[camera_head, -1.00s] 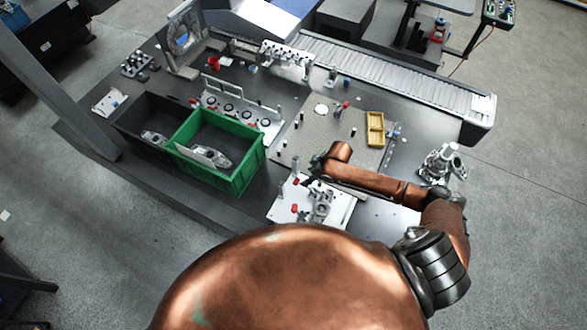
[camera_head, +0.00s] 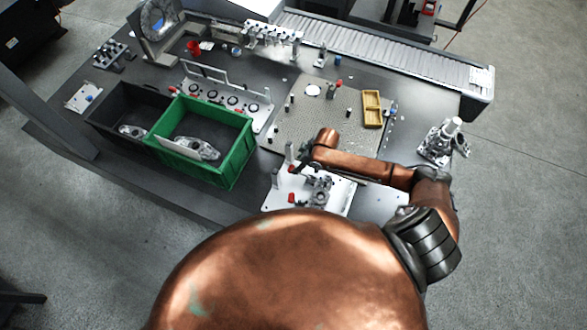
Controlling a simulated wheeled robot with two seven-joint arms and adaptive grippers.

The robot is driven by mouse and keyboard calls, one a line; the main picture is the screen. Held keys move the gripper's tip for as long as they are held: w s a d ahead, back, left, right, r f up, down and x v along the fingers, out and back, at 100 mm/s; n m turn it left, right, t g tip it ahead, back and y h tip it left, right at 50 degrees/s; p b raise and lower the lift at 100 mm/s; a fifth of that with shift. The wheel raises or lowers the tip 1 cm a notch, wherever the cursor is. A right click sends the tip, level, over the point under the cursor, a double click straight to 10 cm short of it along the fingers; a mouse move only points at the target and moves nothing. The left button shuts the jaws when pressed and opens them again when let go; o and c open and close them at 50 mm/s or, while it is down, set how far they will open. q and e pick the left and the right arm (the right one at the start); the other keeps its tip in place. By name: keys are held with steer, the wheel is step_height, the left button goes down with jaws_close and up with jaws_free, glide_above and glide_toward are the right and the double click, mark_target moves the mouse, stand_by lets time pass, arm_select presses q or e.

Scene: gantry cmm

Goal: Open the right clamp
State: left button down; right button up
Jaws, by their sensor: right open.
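A white fixture plate (camera_head: 338,204) lies at the near edge of the table, with grey metal fittings on it. Two small red clamp parts show on it: one farther back (camera_head: 292,169) and one nearer (camera_head: 291,198). I cannot tell which belongs to the right clamp, nor whether either clamp is open or shut. My copper right arm reaches in from the right above the plate's far side. My right gripper (camera_head: 304,158) is dark, small and open, close to the farther red part; I cannot tell whether they touch. My left gripper is not in view.
A green bin (camera_head: 236,160) and a black bin (camera_head: 106,121), each with metal parts, stand left of the plate. Behind is a perforated plate (camera_head: 300,125) with a yellow tray (camera_head: 372,108). A silver device (camera_head: 440,142) stands right of my arm. A conveyor (camera_head: 390,58) runs behind.

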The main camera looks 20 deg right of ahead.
mark_target(293, 167)
steer(key=x, duration=0.6)
steer(key=shift+w+a+f, duration=0.1)
steer(key=shift+w+f, duration=0.1)
steer(key=shift+f, duration=0.05)
steer(key=shift+c, duration=0.4)
jaws_close()
